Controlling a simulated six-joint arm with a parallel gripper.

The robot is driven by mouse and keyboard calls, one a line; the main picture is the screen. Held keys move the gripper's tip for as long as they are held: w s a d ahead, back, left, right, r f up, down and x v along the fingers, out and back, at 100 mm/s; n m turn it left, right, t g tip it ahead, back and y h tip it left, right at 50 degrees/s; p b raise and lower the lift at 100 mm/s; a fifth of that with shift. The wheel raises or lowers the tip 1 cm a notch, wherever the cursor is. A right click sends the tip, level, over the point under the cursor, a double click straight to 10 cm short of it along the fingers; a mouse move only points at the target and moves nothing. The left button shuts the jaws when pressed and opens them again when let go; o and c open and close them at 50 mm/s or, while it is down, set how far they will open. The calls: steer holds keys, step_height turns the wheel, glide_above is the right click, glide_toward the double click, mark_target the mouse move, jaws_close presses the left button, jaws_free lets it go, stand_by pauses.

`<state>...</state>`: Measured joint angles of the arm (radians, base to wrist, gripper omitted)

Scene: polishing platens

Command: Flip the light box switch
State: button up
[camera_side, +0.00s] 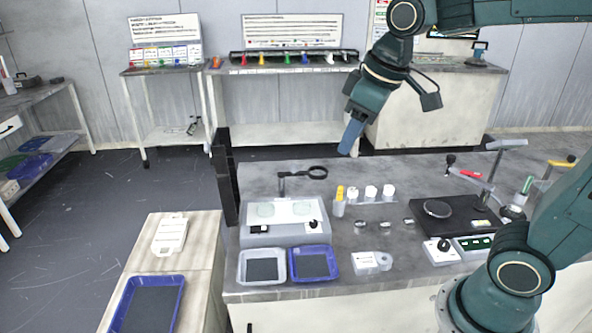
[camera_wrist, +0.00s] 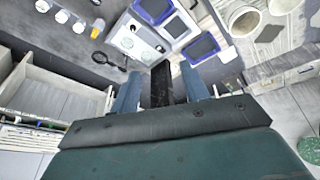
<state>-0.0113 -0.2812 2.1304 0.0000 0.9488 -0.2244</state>
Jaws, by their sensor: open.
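The light box (camera_side: 286,238) is a pale grey box with a bright top on the left of the bench in the side view. Two pale round discs lie on its top. A small black switch-like part (camera_side: 260,229) sits at its front left and a black knob (camera_side: 313,224) at its front right; I cannot tell which is the switch. My gripper (camera_side: 350,138) is high above and behind the bench, well apart from the light box. In the wrist view my open, empty gripper (camera_wrist: 160,84) has its two blue fingers spread, and the light box (camera_wrist: 143,36) lies beyond them.
A magnifier (camera_side: 317,172) on a stand rises behind the light box. A white tray (camera_side: 262,281) and blue tray (camera_side: 334,276) lie in front. White-capped bottles (camera_side: 371,193) and a yellow bottle (camera_side: 339,203) stand to its right. A dark post (camera_side: 228,180) stands at the bench's left edge.

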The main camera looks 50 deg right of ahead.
steer(key=w+f+n+g, duration=0.1)
steer(key=w+f, duration=0.1)
steer(key=w, duration=0.6)
steer(key=n+g, duration=0.3)
steer(key=n, duration=0.2)
glide_above(253, 228)
step_height(253, 228, down, 19)
steer(key=shift+s, duration=0.1)
step_height(253, 228, down, 14)
steer(key=shift+r, duration=0.1)
steer(key=shift+c, duration=0.3)
